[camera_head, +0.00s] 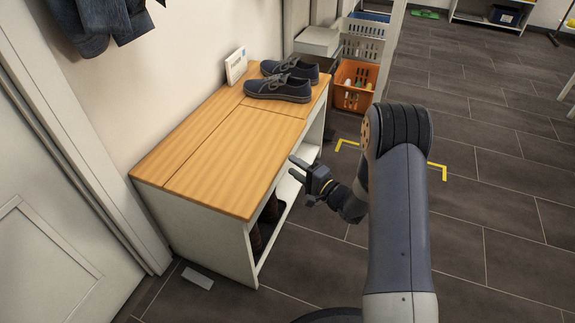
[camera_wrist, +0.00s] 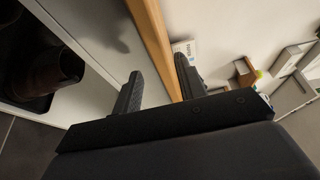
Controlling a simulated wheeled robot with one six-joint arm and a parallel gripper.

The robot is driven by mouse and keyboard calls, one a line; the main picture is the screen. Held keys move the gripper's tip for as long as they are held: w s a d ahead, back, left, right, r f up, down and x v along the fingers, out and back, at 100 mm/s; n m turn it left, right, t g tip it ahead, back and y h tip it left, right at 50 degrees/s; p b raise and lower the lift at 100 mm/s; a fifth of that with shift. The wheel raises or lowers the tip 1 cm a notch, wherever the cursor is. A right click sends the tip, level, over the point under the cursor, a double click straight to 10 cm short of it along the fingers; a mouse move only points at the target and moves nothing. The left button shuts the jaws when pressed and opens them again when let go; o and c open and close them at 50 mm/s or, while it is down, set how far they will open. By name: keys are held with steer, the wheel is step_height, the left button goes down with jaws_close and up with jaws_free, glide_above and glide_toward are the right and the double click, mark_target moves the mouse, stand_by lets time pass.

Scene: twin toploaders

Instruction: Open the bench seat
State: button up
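The bench (camera_head: 205,225) is white with a light wood seat (camera_head: 235,140), which lies flat and closed. Seams divide the wood top into a front panel, a rear strip and a far section. My gripper (camera_head: 295,168) is open and empty beside the seat's long front edge, at about its height. In the wrist view the seat's wood edge (camera_wrist: 152,35) runs between the two open fingers (camera_wrist: 158,68), one on its underside and one on its top side. I see no finger touching it, though depth is hard to judge.
Dark shoes (camera_head: 280,90) and a small white sign (camera_head: 236,66) stand on the top's far section. Dark boots (camera_head: 268,215) are inside the bench. An orange basket (camera_head: 355,87) stands beyond it. Open floor (camera_head: 480,220) lies to the right.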

mark_target(285, 160)
steer(key=shift+b+x, duration=0.35)
steer(key=shift+x, duration=1.4)
jaws_close()
